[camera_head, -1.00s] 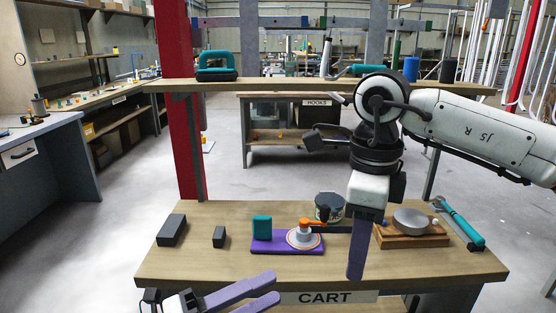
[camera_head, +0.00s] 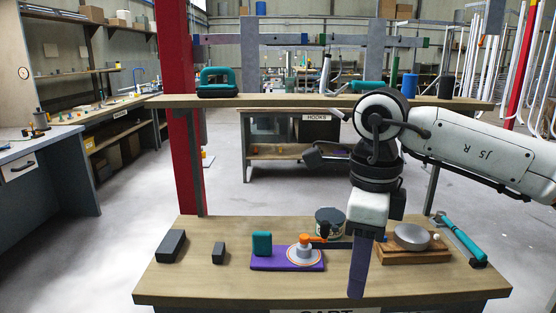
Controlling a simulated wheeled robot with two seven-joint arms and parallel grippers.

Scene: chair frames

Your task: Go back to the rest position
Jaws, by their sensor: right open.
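My right gripper (camera_head: 358,268) hangs down from the white right arm, its purple fingers seen nearly edge-on in front of the cart table (camera_head: 200,280). It is open, and nothing shows between the fingers. It hides part of the tabletop between the purple base and the wooden board. My left gripper is out of the picture.
On the cart are dark blocks (camera_head: 171,246), a purple base (camera_head: 262,263) with a teal block and an orange-topped part, a can (camera_head: 329,220), a wooden board (camera_head: 412,251) with a grey disc, and a teal-handled tool (camera_head: 463,240). A raised shelf (camera_head: 290,101) spans behind.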

